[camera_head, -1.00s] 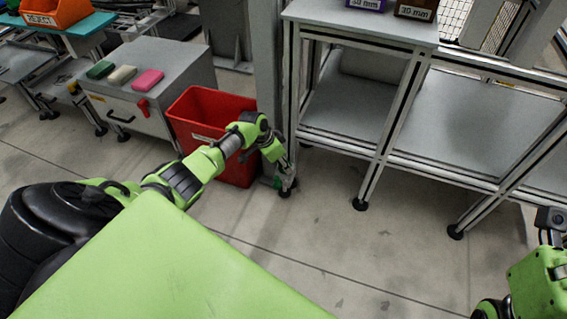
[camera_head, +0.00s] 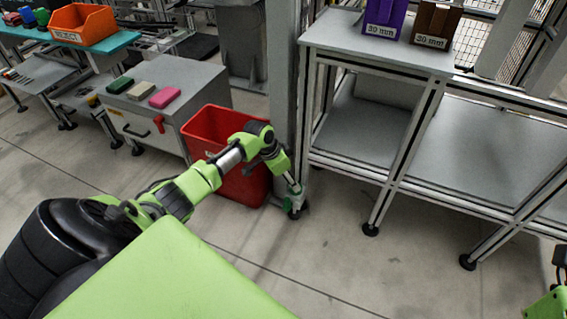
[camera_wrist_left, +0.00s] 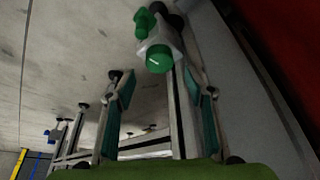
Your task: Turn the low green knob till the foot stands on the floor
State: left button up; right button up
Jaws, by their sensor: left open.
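In the left wrist view a round green knob (camera_wrist_left: 159,60) with a pale line on its face sits on a light grey block, ahead of my left gripper (camera_wrist_left: 162,105). The two fingers are apart, with empty space between them; the knob shows beyond their tips. A second, smaller green piece (camera_wrist_left: 144,22) is just past the block, with dark round parts beside it. In the head view my left gripper (camera_head: 293,190) reaches down at the base of a grey post, and a bit of green shows there. Whether the foot touches the floor cannot be told.
A red bin (camera_head: 243,185) stands close beside my left forearm. A grey cabinet (camera_head: 170,120) is left of it. A grey workbench (camera_head: 365,45) with legs on dark feet stands right of the post. The floor (camera_head: 330,250) in front is clear.

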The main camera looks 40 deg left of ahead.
pick_arm(q)
jog(key=v, duration=0.6)
jog(key=shift+s+r, duration=0.25)
jog(key=shift+r, duration=0.1)
